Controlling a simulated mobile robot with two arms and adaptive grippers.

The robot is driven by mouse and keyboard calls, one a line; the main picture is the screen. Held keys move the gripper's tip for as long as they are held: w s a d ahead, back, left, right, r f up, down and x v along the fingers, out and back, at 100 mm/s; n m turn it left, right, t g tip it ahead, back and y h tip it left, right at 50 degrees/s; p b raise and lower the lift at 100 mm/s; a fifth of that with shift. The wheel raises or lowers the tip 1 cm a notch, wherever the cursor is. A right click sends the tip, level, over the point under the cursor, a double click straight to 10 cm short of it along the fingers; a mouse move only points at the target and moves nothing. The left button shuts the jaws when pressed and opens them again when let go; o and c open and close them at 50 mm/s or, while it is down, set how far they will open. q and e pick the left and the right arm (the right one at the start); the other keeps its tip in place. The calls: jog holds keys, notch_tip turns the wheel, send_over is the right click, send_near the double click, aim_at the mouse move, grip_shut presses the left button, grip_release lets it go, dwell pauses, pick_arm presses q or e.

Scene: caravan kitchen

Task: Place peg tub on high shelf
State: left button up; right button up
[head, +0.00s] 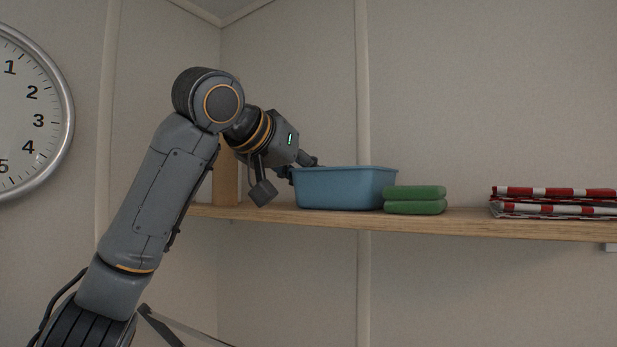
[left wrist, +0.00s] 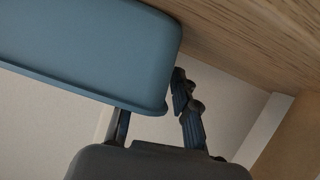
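The light blue peg tub (head: 345,188) stands upright on the wooden high shelf (head: 280,213), left of a green stack. My left gripper (head: 298,168) is at the tub's left end, around its rim. In the left wrist view, one finger passes out of sight behind the wall of the tub (left wrist: 85,45). The other finger of my left gripper (left wrist: 155,108) is outside, close beside the tub's corner. I cannot tell whether the fingers press on the wall. The tub's inside is hidden. My right gripper is not in view.
Two green folded or block-like items (head: 414,199) sit right beside the tub. Red-and-white cloths (head: 553,202) lie farther right, with bare shelf between. A wooden upright (head: 226,175) stands at the shelf's left end. A clock (head: 28,115) hangs on the left wall.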

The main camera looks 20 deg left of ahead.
pick_arm(q)
jog(key=shift+r, duration=0.25)
jog(key=b+v, duration=0.5)
jog(key=v, duration=0.7)
